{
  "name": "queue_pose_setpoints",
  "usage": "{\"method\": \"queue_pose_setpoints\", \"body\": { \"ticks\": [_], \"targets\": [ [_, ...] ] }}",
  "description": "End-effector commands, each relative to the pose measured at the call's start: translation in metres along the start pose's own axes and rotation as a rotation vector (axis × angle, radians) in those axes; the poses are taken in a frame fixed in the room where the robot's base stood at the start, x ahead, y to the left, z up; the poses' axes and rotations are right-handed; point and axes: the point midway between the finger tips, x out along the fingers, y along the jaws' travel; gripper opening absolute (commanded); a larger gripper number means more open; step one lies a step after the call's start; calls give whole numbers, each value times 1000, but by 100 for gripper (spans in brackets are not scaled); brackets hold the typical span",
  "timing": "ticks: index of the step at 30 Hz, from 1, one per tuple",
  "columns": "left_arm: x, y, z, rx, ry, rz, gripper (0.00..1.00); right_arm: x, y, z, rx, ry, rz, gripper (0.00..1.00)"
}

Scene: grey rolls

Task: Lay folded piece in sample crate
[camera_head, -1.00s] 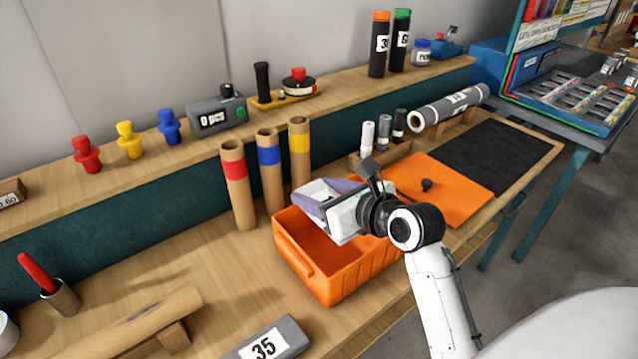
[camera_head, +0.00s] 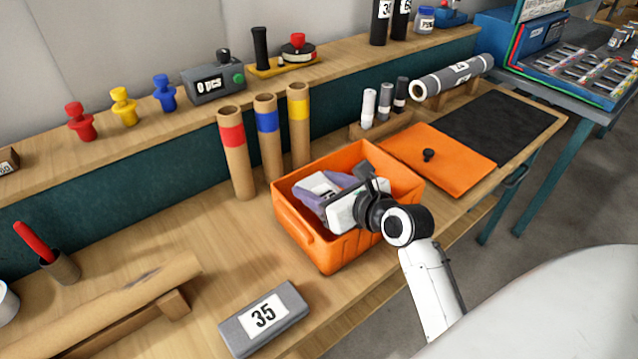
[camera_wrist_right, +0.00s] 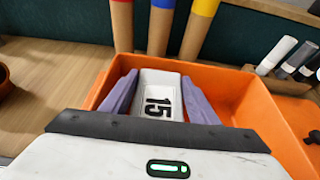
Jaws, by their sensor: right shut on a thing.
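My right gripper (camera_head: 322,190) reaches into the open orange crate (camera_head: 312,240) from the right. Its lavender fingers are shut on a white folded piece (camera_head: 318,183) with a dark marking. In the right wrist view, the piece (camera_wrist_right: 158,95) shows the number 15 and sits between the two fingers. It is within the crate's walls (camera_wrist_right: 262,112), partly below the rim. The fingers and gripper body hide its lower side, so I cannot tell if it touches the crate floor. My left gripper is not in view.
Three cardboard tubes with red (camera_head: 237,155), blue (camera_head: 268,140) and yellow (camera_head: 299,125) bands stand behind the crate. An orange lid or sheet (camera_head: 440,160) lies to its right. A grey block marked 35 (camera_head: 292,296) lies in front left. Bare tabletop lies left of the crate.

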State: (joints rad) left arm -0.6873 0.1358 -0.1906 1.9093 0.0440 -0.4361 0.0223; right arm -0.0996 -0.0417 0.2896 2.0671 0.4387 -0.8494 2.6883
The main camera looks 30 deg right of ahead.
Motion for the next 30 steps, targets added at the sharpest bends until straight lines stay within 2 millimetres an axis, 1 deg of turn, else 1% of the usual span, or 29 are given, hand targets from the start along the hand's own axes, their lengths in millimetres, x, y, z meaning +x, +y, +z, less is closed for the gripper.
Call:
{"method": "queue_pose_setpoints", "body": {
  "ticks": [1, 7, 8, 9, 11, 12, 30],
  "targets": [
    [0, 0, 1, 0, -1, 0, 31, 1, 1, -6, 2, 11, 2, 28],
    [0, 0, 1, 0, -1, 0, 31, 2, 1, -8, 3, 17, 3, 28],
    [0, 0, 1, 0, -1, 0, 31, 2, 1, -9, 3, 17, 4, 58],
    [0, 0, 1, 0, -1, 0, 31, 2, 1, -9, 3, 18, 4, 65],
    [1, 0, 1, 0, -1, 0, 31, 2, 1, -10, 4, 20, 4, 75],
    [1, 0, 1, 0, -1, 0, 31, 2, 1, -10, 4, 20, 4, 76],
    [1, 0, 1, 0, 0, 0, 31, 2, 2, -13, 4, 27, 6, 76]
  ]
}}
